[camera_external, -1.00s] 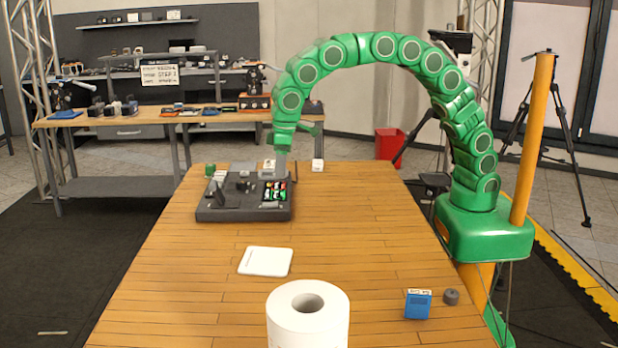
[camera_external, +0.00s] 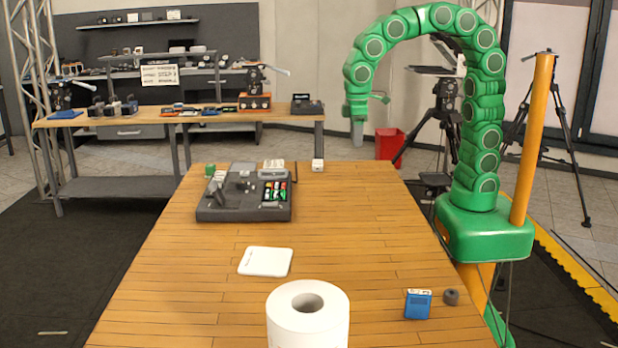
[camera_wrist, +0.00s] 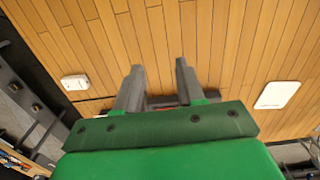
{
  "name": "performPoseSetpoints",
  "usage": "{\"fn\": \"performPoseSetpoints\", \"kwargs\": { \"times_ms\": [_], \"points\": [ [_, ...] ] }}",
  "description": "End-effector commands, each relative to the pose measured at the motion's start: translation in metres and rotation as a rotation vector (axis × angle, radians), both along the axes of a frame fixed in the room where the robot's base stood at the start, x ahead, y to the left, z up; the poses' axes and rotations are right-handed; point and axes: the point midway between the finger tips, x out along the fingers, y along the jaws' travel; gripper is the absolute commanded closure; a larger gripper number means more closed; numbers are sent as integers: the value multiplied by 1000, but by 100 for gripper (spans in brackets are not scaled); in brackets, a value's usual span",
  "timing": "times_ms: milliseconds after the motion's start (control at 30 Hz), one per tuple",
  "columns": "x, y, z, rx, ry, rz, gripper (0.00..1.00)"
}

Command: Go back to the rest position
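My green segmented arm arches up from its base at the right of the table. My gripper (camera_external: 357,134) hangs from its end in the external view, pointing down, high above the far right part of the wooden table (camera_external: 350,230). In the wrist view my gripper (camera_wrist: 157,82) has its two grey fingers apart, with nothing held between them. Bare planks of the table (camera_wrist: 235,45) show beyond the fingers.
A dark control box (camera_external: 245,211) with coloured buttons stands at the table's far left, near a small white block (camera_external: 318,165). A white pad (camera_external: 265,261), a paper roll (camera_external: 308,325), a blue box (camera_external: 418,304) and a grey cylinder (camera_external: 451,297) are nearer. The table's right-hand middle is clear.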

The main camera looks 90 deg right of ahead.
Motion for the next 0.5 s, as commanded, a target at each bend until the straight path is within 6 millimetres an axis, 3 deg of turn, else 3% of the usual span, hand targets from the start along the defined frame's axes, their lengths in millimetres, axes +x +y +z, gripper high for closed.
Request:
{"fn": "performPoseSetpoints", "kwargs": {
  "times_ms": [500],
  "points": [
    [-138,-38,-8,1,69,-8,62]
  ]
}}
